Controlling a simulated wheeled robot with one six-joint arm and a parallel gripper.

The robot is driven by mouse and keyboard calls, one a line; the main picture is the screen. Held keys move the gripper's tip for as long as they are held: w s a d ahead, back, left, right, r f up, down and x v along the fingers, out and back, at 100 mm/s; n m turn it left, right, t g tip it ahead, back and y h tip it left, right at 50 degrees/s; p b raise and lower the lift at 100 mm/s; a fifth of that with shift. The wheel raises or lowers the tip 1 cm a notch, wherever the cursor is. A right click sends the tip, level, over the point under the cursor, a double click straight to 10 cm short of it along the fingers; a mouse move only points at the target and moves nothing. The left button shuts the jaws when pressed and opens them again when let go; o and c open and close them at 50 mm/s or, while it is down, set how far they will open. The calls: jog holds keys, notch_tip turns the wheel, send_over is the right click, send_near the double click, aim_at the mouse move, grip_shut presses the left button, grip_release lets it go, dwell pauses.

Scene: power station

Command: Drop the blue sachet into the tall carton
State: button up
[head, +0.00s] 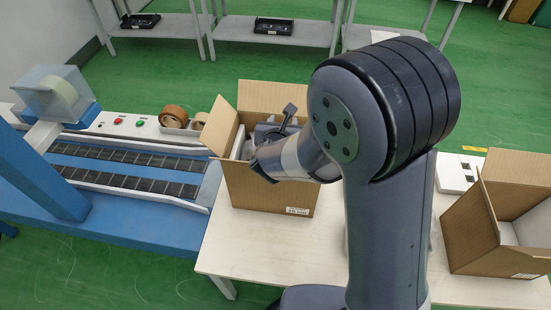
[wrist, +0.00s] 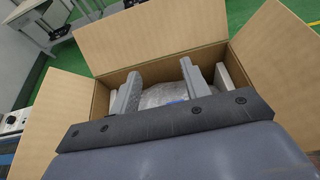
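The tall brown carton (head: 262,192) stands upright with its flaps open on the white table's left side, beside the conveyor. It also fills much of the wrist view (wrist: 150,38). My gripper (wrist: 161,72) is over the carton's mouth, its two fingers spread apart and pointing into it. In the wrist view a pale, crinkled, see-through wrapping (wrist: 160,96) shows below and between the fingers, with a small blue patch (wrist: 179,101). I cannot tell whether that patch is the blue sachet. Nothing is visibly pinched. My arm hides part of the carton in the head view.
A second open carton (head: 470,222) stands at the table's right, with a small white box (head: 456,174) behind it. Bare white table (head: 275,255) lies in front of the tall carton.

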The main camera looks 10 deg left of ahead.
jog(key=shift+o, duration=0.7)
jog(key=v, duration=1.1)
jog(key=shift+f, duration=0.1)
jog(key=d+x, duration=0.1)
jog(key=x, duration=0.9)
jog(key=r+p, duration=0.2)
jog(key=r, duration=0.1)
jog(key=w+a+r+p, duration=0.1)
jog(key=shift+r, duration=0.25)
